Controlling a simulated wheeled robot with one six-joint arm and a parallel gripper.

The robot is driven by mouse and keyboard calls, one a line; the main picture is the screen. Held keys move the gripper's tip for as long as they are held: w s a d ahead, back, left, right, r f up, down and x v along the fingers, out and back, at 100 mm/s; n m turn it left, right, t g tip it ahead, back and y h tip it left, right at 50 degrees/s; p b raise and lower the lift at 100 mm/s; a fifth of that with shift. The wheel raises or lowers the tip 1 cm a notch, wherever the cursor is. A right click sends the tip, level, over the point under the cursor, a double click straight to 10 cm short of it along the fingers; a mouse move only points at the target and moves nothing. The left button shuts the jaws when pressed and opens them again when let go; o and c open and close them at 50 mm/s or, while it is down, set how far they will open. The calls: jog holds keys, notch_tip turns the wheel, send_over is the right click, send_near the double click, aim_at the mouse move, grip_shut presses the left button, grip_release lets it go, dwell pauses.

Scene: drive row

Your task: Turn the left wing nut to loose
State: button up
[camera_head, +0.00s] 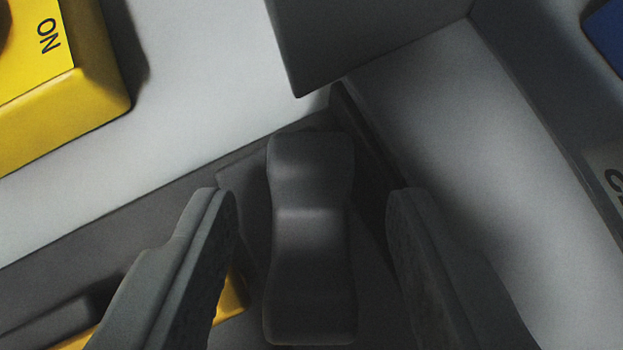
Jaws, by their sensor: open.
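A dark grey wing nut (312,235) with two rounded lobes and a narrower middle stands in the lower centre of the camera view. Its long side runs roughly up and down the picture. My gripper (312,205) is open, with one finger on the left of the wing nut and one on the right. A gap shows between the wing nut and each finger, so neither finger appears to touch it. Whether this is the left wing nut cannot be told from this view, and no other wing nut shows.
A yellow box (75,100) marked "ON" is at the upper left. A grey block (370,40) juts in at the top, close above the wing nut. A pale wall (480,150) rises at the right, with a blue part (608,35) and a partly cut-off label (608,180) beyond.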

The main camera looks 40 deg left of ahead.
jog(key=shift+c, duration=0.2)
grip_shut()
jog(key=shift+n+g+y, duration=0.3)
jog(key=shift+n+g, duration=0.1)
jog(key=shift+n, duration=0.3)
jog(key=shift+o, duration=0.2)
grip_release()
jog(key=shift+m, duration=0.3)
